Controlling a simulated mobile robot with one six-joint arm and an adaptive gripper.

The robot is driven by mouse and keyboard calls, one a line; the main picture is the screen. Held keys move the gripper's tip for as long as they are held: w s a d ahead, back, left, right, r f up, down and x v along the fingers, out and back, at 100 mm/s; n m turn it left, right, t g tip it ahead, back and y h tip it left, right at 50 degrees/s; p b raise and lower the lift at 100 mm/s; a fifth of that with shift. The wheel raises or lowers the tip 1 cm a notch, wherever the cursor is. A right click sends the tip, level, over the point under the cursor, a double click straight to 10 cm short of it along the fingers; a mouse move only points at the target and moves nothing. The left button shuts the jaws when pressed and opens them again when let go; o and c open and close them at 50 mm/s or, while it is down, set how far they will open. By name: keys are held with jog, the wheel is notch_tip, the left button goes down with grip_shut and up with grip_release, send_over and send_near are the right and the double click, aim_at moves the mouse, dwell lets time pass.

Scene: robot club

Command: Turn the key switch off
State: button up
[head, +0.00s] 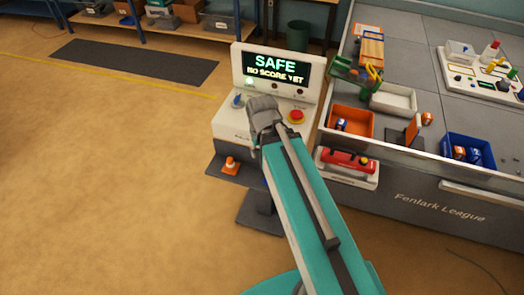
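The control console (225,128) is white, with a lit screen (275,68) that reads "SAFE" and "NO SCORE YET". A small blue knob or key-like part (238,101) stands at the left of its sloping panel; I cannot tell for sure whether it is the key switch, or its angle. A red button (296,117) on a yellow base is at the right. My gripper (262,112) is over the middle of the panel, between the two, at the end of my teal arm. Its fingers cannot be made out, and my arm hides part of the panel.
A small orange cone (230,165) stands on a dark ledge below the console. A grey game table (415,165) with an orange bin (345,121), a blue bin (467,150) and blocks is close on the right. Open floor lies left.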

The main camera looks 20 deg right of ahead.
dwell(0.3)
notch_tip(320, 180, up, 12)
jog(key=r+m+p, duration=0.1)
jog(key=m+p, duration=0.6)
jog(key=p, duration=0.6)
send_over(237, 96)
jog(key=shift+f, duration=0.25)
jog(key=shift+f+b, duration=0.1)
jog(key=shift+b, duration=0.25)
notch_tip(237, 96, down, 14)
jog(key=b, duration=1.3)
jog(key=shift+r+b, duration=0.2)
jog(key=shift+b, duration=0.1)
